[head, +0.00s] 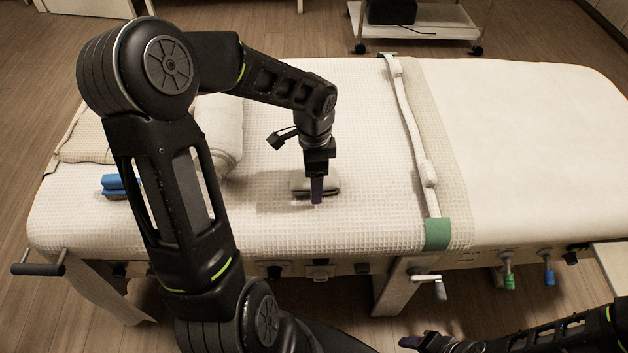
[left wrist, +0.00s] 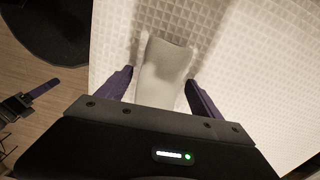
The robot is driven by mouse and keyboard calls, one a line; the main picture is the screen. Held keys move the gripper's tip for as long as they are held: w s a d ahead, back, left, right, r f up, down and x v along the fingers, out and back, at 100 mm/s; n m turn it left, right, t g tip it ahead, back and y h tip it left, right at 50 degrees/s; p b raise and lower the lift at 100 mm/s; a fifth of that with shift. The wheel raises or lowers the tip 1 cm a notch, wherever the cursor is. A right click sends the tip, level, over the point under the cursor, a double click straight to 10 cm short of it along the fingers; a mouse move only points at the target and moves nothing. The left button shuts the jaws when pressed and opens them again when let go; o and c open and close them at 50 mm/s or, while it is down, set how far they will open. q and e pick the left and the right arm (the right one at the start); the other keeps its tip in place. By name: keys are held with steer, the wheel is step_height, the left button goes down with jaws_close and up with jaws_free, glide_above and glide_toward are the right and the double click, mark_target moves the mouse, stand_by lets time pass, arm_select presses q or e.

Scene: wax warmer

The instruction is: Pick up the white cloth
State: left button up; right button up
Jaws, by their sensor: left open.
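The white cloth (head: 328,184) is a small folded piece lying on the padded bed (head: 285,225). In the left wrist view the cloth (left wrist: 163,70) lies between the two purple fingers, with its near end hidden behind the gripper body. My left gripper (head: 316,190) points down at the cloth in the head view. In the left wrist view my left gripper (left wrist: 160,88) is open, with one finger on each side of the cloth. I cannot tell whether the fingers touch it. My right gripper (head: 410,342) is low at the bottom right, away from the bed, and its jaw state is unclear.
A rolled towel (head: 222,135) and a blue item (head: 118,183) lie on the bed's left part, partly behind my left arm. A strap with a green end (head: 437,233) crosses the bed to the right. A wheeled cart (head: 420,25) stands behind. The bed around the cloth is clear.

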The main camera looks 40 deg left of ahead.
arm_select(q)
steer(key=shift+c, duration=0.2)
steer(key=c, duration=1.4)
